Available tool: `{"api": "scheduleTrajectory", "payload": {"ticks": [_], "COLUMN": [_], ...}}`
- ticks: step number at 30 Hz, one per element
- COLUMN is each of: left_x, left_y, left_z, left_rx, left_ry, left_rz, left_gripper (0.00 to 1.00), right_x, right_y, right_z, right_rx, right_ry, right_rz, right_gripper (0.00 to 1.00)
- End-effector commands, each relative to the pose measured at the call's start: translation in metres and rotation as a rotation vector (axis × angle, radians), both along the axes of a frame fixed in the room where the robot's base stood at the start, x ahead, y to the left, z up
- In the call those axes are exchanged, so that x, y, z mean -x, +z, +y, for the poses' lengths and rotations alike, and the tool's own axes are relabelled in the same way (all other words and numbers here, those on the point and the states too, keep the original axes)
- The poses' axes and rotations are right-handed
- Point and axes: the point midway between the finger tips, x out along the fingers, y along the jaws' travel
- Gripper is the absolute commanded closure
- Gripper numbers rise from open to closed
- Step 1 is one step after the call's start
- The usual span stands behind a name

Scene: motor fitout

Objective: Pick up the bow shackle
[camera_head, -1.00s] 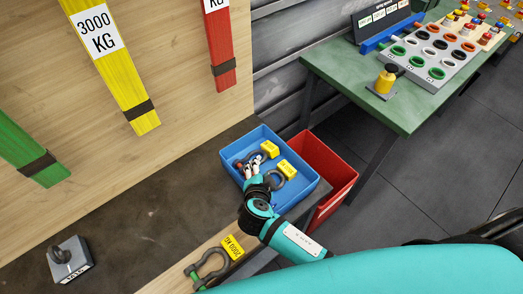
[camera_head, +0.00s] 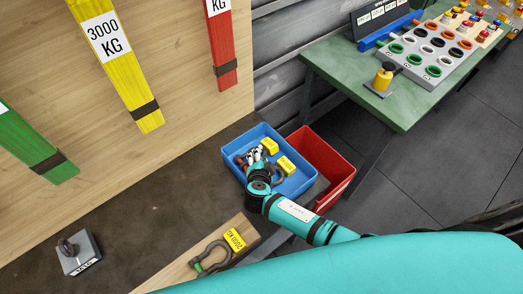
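A blue bin (camera_head: 309,184) holds dark bow shackles with yellow tags. One shackle (camera_head: 279,174) lies to the right of my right gripper (camera_head: 258,152), with its yellow tag (camera_head: 287,165) beside it. A second yellow tag (camera_head: 269,146) lies near the fingertips, and its shackle (camera_head: 241,159) is mostly hidden by the gripper. My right gripper reaches into the bin from the front; its fingers are too small and overlapped to show whether they grip anything. Another bow shackle (camera_head: 210,257) with a green pin and yellow tag lies on a wooden board. My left gripper is out of view.
A red bin (camera_head: 326,165) stands right of the blue bin. A grey block with a ring (camera_head: 80,254) sits on the dark bench (camera_head: 150,210). Yellow (camera_head: 125,85), red and green slings hang on the wooden wall. A green table (camera_head: 400,105) stands at the back right.

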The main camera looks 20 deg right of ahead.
Motion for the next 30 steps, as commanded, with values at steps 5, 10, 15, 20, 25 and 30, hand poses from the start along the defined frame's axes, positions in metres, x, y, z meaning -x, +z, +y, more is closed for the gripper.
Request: {"api": "scheduleTrajectory", "payload": {"ticks": [5, 10, 15, 20, 25, 30], "left_x": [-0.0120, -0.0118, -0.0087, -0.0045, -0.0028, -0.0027], "left_y": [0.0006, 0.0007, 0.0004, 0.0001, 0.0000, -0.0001], "left_z": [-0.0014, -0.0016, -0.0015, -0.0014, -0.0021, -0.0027], "left_rx": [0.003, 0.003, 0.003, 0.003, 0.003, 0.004], "left_ry": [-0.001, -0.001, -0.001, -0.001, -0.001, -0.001], "left_rz": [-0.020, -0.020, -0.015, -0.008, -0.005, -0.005], "left_gripper": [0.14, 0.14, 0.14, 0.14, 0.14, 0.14], "right_x": [0.0025, 0.0022, 0.0026, 0.0029, 0.0022, 0.0029], "right_y": [-0.0039, -0.0033, -0.0033, -0.0037, -0.0023, -0.0032], "right_z": [-0.0008, -0.0006, -0.0005, -0.0005, -0.0002, -0.0005], "right_rx": [-0.001, 0.001, 0.001, 0.002, 0.004, 0.004], "right_ry": [-0.001, -0.001, 0.000, 0.000, 0.001, 0.001], "right_rz": [0.008, 0.007, 0.007, 0.008, 0.005, 0.008], "right_gripper": [0.80, 1.00, 1.00, 1.00, 1.00, 1.00]}}
